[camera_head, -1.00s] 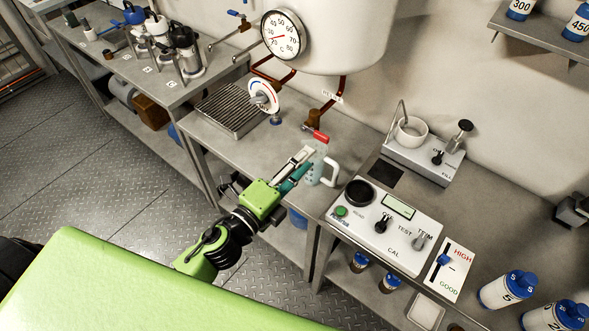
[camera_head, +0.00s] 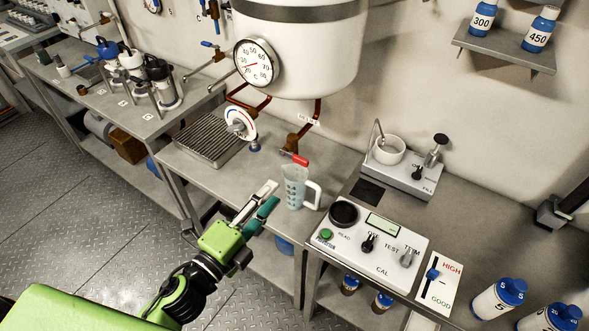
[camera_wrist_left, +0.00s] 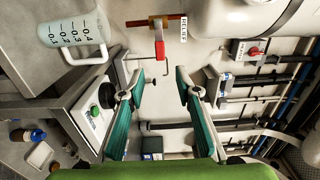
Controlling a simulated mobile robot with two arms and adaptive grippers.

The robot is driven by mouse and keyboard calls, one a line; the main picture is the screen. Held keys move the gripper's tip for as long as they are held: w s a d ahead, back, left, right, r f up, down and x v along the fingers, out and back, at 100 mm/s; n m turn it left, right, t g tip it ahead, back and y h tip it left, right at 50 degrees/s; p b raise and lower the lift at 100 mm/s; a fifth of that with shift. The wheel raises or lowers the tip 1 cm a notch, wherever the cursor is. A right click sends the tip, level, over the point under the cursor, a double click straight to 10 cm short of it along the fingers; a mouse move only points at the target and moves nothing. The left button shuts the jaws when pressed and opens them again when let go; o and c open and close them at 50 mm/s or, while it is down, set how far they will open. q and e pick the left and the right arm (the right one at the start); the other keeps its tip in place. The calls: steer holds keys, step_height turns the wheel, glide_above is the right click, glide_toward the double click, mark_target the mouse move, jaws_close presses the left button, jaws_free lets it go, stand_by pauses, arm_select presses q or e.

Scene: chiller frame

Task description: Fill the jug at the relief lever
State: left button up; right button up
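The clear jug (camera_head: 292,187) with a white handle stands upright on the bench, below the tank's red relief lever (camera_head: 300,160). In the left wrist view the jug (camera_wrist_left: 72,32) is at upper left with its printed scale showing; I cannot tell how full it is. The lever (camera_wrist_left: 160,50) is at upper middle there, beside a RELIEF label. My left gripper (camera_head: 271,195) is left of and in front of the jug, apart from it. In the wrist view its teal-padded fingers (camera_wrist_left: 158,88) are spread with nothing between them. My right gripper is out of view.
The white tank (camera_head: 305,45) with a dial gauge hangs above. A drain grate (camera_head: 205,140) lies left on the bench. A test console (camera_head: 370,235) and a small filling unit (camera_head: 405,170) stand to the right. Bare bench lies left of the jug.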

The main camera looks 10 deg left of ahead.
mark_target(300, 163)
arm_select(q)
steer(key=p+x, duration=0.3)
steer(key=x, duration=0.9)
steer(key=shift+w+d+p, duration=0.1)
steer(key=shift+w+p, duration=0.15)
steer(key=shift+p, duration=0.1)
steer(key=shift+w+d+f, duration=0.1)
steer(key=shift+w+d, duration=0.1)
steer(key=shift+w, duration=0.25)
jaws_close()
